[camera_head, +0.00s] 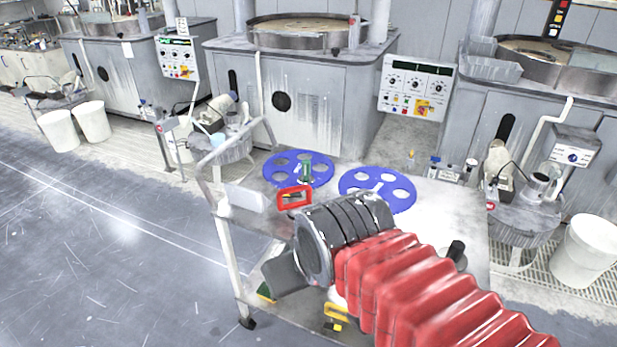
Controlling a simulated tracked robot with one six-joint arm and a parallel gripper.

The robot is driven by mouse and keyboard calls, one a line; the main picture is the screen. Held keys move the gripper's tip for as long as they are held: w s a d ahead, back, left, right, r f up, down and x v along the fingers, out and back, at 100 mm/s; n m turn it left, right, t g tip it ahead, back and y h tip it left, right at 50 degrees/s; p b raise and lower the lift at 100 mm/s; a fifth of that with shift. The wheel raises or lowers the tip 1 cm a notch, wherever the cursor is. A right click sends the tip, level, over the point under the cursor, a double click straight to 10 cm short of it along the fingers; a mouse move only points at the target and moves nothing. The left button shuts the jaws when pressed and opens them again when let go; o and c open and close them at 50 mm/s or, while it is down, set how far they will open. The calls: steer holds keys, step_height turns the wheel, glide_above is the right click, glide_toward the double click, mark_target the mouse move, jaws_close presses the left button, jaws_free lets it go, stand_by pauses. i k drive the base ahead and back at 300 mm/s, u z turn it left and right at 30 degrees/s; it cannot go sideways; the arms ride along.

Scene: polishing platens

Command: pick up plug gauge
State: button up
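I cannot pick out the plug gauge with certainty. A small upright green and grey cylinder (305,167) stands at the left blue disc on the cart top and could be it. A short black upright cylinder (456,250) on a pale round base stands at the right, beside my arm. My arm, with its red bellows, reaches across the cart from the lower right. My gripper (285,274) shows as a dark grey block at the arm's end, over the cart's left front. Its fingertips are not clear, and the arm hides part of the cart top.
The grey cart (467,213) carries two blue holed discs (281,163) (356,182), a red frame-shaped piece (295,196) and a white block (244,196). A yellow piece (336,318) lies lower down. Polishing machines (290,100) stand behind. The floor at left is clear.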

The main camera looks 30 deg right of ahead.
mark_target(306, 177)
steer(key=u, duration=0.05)
steer(key=i, duration=1)
steer(key=z, duration=0.05)
